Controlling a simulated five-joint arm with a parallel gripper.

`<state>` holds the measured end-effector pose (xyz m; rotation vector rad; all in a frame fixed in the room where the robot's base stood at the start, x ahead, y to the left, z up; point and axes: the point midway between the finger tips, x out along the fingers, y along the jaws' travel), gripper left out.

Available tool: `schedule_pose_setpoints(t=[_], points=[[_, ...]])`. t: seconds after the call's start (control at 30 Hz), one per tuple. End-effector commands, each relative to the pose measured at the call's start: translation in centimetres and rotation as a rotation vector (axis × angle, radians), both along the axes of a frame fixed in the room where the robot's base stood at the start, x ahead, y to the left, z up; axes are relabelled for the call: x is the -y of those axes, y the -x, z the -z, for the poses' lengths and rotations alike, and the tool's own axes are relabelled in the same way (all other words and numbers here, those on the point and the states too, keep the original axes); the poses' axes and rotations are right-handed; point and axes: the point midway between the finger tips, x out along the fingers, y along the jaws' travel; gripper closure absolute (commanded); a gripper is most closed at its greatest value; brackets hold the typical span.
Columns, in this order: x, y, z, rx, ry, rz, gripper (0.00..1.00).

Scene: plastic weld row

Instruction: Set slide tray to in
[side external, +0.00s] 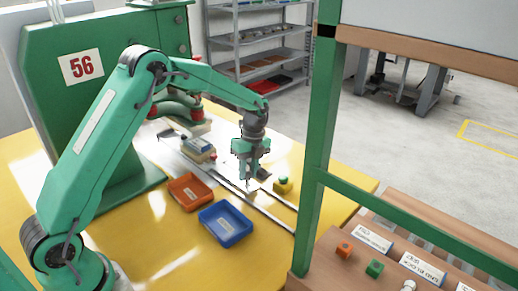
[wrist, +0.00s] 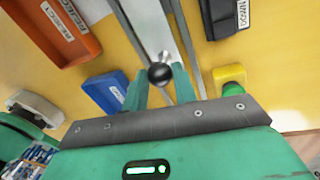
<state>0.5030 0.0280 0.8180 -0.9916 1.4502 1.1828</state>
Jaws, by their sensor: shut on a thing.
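The slide tray shows as a pale metal strip between rails (side external: 230,184) on the yellow table in the side external view. In the wrist view its strip (wrist: 152,35) runs up from a round black knob (wrist: 160,75). My gripper (side external: 251,177) is low over the rails, pointing down. In the wrist view my gripper's green fingers (wrist: 160,82) stand on either side of the knob and are shut on it. The side view hides the knob behind the gripper, and I cannot tell there how far in the tray is.
An orange bin (side external: 190,191) and a blue bin (side external: 225,223) stand left of the rails. A yellow box with a green button (side external: 283,185) is close right of my gripper. A black block marked DOWN (wrist: 228,16) is near the strip. A green post (side external: 318,150) rises at right.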

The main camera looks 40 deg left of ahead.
Motion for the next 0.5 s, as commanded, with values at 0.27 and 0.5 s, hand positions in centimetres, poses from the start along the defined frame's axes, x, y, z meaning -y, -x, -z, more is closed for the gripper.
schedule_pose_setpoints(t=[0.27,0.5], points=[[-5.1,-0.1,0.0,0.011,0.016,-0.011,1.00],[-8.1,-0.1,-0.1,0.018,0.025,-0.009,1.00]])
